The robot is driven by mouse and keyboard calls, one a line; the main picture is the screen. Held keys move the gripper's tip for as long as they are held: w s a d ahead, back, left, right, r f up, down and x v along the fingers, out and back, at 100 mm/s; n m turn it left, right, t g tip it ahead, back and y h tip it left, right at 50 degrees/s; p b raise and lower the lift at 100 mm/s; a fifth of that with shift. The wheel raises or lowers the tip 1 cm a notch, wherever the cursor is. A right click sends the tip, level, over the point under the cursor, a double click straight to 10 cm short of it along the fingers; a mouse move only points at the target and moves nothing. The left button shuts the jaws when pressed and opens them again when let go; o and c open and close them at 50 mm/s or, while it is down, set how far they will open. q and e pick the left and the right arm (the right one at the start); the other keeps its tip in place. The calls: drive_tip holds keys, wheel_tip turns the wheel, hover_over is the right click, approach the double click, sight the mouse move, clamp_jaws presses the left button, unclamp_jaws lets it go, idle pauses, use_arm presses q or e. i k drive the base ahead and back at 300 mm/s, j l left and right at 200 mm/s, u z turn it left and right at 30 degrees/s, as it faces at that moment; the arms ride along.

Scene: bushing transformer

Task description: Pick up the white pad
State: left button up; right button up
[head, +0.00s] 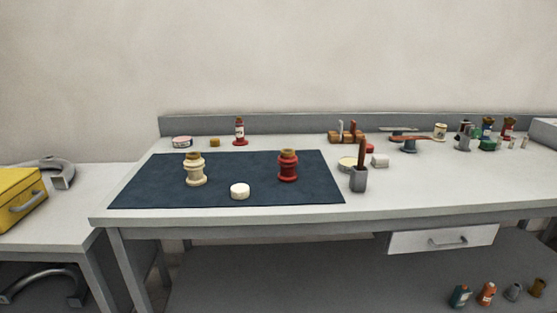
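The white pad (240,191) is a small round white piece lying on the dark blue mat (140,186), near its front edge. A cream bushing (196,172) stands upright on the mat to its left and a little behind. A red bushing (288,168) stands upright on the mat to its right and a little behind. The pad touches neither of them and nothing covers it. Neither of my grippers shows in the head view.
A grey cup (359,180) with a brown-handled tool stands right of the mat, near a small whitish block (380,161). Several bottles and jars crowd the bench's back right. A yellow case (20,200) sits on the lower left table. The mat's front is clear.

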sight(382, 161)
drive_tip(key=i+l, duration=0.1)
drive_tip(key=l, duration=0.35)
drive_tip(key=i+l, duration=0.1)
drive_tip(key=l, duration=0.4)
drive_tip(key=i+l, duration=0.1)
drive_tip(key=l, duration=0.35)
drive_tip(key=l+u, duration=0.55)
drive_tip(key=l, duration=0.15)
drive_tip(key=i, duration=0.05)
